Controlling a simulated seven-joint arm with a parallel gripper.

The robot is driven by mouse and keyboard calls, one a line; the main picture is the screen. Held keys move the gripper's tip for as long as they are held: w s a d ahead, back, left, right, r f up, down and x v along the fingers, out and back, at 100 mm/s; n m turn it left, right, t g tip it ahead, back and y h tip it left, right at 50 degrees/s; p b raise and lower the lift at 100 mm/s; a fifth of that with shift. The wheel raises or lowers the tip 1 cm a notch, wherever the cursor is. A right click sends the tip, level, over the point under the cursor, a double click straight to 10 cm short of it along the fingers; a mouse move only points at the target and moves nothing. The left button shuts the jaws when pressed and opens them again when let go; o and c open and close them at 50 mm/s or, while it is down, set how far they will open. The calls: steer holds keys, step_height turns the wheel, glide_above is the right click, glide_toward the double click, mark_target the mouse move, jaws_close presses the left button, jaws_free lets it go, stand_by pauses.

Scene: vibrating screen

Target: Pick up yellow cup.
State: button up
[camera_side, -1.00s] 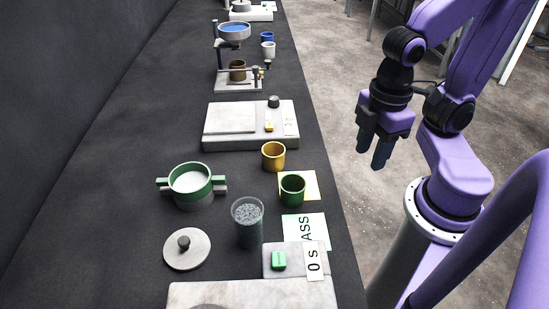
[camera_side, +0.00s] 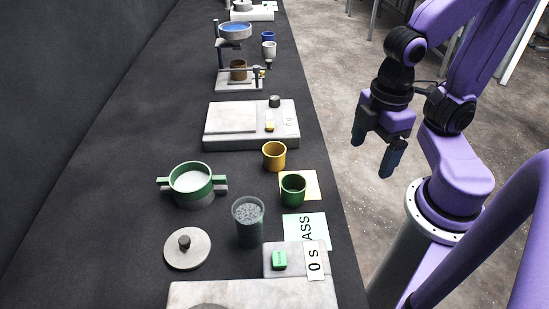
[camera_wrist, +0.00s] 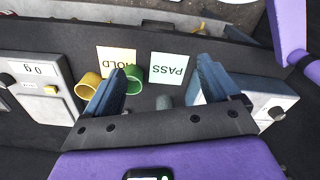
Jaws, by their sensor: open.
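The yellow cup (camera_side: 274,156) stands upright on the dark bench in the side view, between the scale and the green cup. It also shows in the wrist view (camera_wrist: 88,84), left of my fingers and partly behind the left one. My gripper (camera_side: 374,150) hangs off the right side of the bench, pointing down, apart from the cup. In the wrist view my gripper (camera_wrist: 165,88) has its two fingers spread with nothing held between them.
The green cup (camera_side: 293,190) stands close to the yellow cup, on a yellow card. A glass of grey grains (camera_side: 248,222), a green-handled sieve pot (camera_side: 191,183) and a lid (camera_side: 187,249) stand nearby. A white scale (camera_side: 250,127) lies behind. A PASS card (camera_wrist: 169,68) lies flat.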

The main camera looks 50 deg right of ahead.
steer(key=w+a+f+n+t+h, duration=0.1)
steer(key=w+f+n+h, duration=0.2)
steer(key=w, duration=0.4)
steer(key=w+a+f+n+h, duration=0.1)
steer(key=w+a+f+h, duration=0.15)
steer(key=w+h, duration=0.3)
steer(key=n+t+h, duration=0.3)
steer(key=n+h, duration=0.1)
glide_toward(278, 147)
steer(key=shift+s+d, duration=0.25)
steer(key=shift+s, duration=0.45)
steer(key=shift+w+a+f+n+h, duration=0.1)
steer(key=shift+w+f+n+h, duration=0.15)
steer(key=shift+w+f+n, duration=0.2)
steer(key=shift+w+x, duration=0.15)
steer(key=shift+x, duration=1.7)
steer(key=shift+w+x, duration=0.15)
steer(key=shift+x, duration=1.7)
steer(key=shift+r, duration=0.15)
steer(key=c, duration=1)
